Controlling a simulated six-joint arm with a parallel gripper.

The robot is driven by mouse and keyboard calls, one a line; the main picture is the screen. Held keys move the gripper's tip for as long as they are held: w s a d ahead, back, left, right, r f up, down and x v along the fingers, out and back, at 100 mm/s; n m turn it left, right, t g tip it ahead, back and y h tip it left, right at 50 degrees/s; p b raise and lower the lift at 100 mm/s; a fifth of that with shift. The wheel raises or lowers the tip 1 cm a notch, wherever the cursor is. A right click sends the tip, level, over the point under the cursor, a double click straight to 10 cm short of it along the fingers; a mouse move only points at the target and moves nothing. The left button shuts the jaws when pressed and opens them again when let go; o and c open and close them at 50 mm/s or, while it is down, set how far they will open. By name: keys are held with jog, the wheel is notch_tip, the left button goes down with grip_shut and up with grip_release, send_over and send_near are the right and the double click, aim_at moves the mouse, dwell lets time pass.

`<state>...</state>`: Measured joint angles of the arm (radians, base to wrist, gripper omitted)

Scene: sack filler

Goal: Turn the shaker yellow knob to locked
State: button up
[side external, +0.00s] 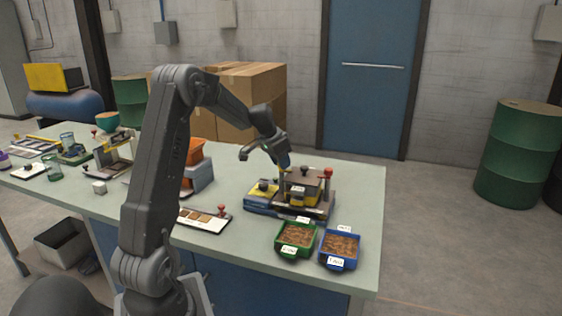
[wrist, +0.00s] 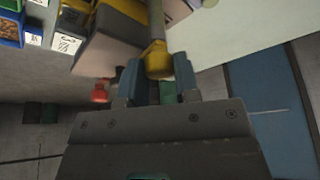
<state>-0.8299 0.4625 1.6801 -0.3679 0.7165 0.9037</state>
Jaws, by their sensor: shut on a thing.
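The shaker (side external: 304,182) stands near the right end of the bench, a brown-topped unit with yellow parts and a red ball knob (side external: 328,172). My gripper (side external: 284,166) is at its back left, pointing down. In the wrist view my gripper (wrist: 157,88) has its two blue fingers on either side of the yellow knob (wrist: 157,59) and is shut on it. A pale shaft extends from the knob toward the top of that view. The shaker's brown body (wrist: 108,42) and red knob (wrist: 100,92) lie to the left. The knob's lock marking cannot be read.
A blue unit with a yellow top (side external: 262,190) stands left of the shaker. A green tray (side external: 279,246) and a blue tray (side external: 324,262) of brown grains stand in front. A white sample board (side external: 205,223) lies front left. The bench's right end (side external: 367,190) is clear.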

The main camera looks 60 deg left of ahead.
jog(key=shift+m+h, duration=0.4)
jog(key=shift+m, duration=0.5)
jog(key=o, duration=0.9)
jog(key=v, duration=1.4)
jog(key=shift+w, duration=0.15)
